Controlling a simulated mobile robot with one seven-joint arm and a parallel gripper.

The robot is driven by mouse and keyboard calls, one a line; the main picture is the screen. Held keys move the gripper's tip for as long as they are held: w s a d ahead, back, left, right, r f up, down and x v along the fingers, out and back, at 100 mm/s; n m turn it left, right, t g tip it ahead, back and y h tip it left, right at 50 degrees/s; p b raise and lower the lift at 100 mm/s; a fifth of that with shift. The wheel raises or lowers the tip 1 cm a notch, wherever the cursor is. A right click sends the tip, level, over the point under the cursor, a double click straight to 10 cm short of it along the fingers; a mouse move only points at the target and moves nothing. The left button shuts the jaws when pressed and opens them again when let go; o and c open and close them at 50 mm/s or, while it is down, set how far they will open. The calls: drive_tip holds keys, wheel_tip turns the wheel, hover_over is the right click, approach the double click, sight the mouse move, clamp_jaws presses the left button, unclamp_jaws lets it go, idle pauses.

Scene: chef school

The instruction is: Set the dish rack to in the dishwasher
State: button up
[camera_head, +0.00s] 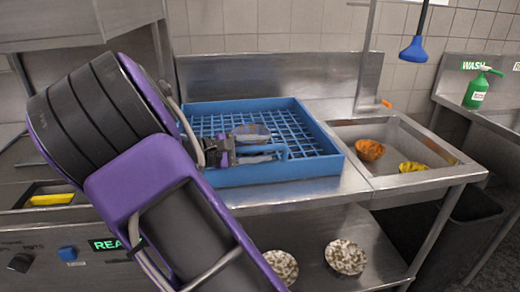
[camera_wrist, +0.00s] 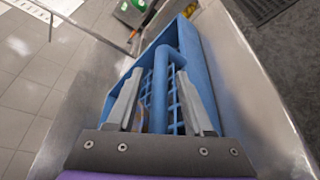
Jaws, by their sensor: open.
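The blue dish rack (camera_head: 285,172) lies flat on the steel counter; in the wrist view it runs away from me (camera_wrist: 205,95). My gripper (camera_head: 270,152) reaches from the left to the rack's near side. In the wrist view my open gripper (camera_wrist: 160,100) has one finger on each side of the rack's blue handle bar (camera_wrist: 159,88); I cannot tell if they touch it. The dishwasher (camera_head: 75,20) shows its raised hood at the upper left, and its front panel (camera_head: 100,246) has a lit green sign. My arm hides much of its opening.
A sink (camera_head: 400,182) at the right holds an orange bowl (camera_head: 369,149) and a yellow item (camera_head: 411,167). A green bottle (camera_head: 480,90) stands farther right. Two speckled plates (camera_head: 346,257) lie on the lower shelf. A blue-headed sprayer (camera_head: 414,48) hangs above the sink.

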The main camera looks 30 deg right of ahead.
clamp_jaws()
idle(1.4)
